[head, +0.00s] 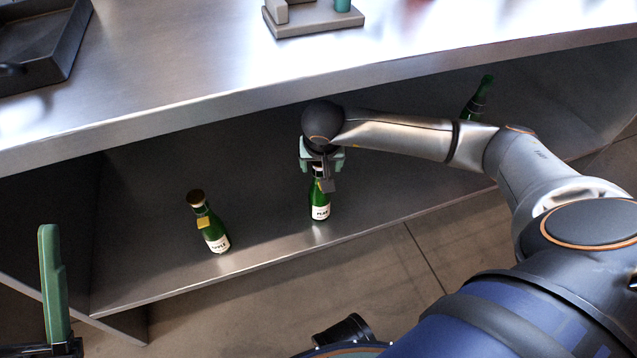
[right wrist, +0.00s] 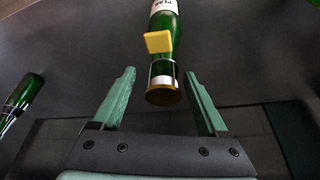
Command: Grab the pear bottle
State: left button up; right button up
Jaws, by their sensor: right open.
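The pear bottle (head: 320,208) is green with a white label and stands upright on the lower shelf. My right gripper (head: 322,160) is at its top, partly hiding the neck. In the right wrist view the bottle (right wrist: 165,28) shows a yellow tag and a gold cap. There the open right gripper (right wrist: 160,85) has one green finger on each side of the cap and neck, with visible gaps. A green finger of my left gripper (head: 50,285) shows at the lower left; its opening cannot be told.
Another green bottle (head: 212,230) with a yellow tag stands to the left on the shelf. A third bottle (head: 478,98) stands far right, behind my arm. The steel counter (head: 170,90) overhangs the shelf and carries a dark tray (head: 60,60) and a grey fixture (head: 312,22).

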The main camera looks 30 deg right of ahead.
jog(key=b+x, duration=0.1)
jog(key=x, duration=0.2)
jog(key=shift+w+a+f, duration=0.15)
jog(key=shift+f, duration=0.05)
jog(key=shift+c, duration=0.2)
grip_shut()
jog(key=shift+r, duration=0.1)
dwell(1.0)
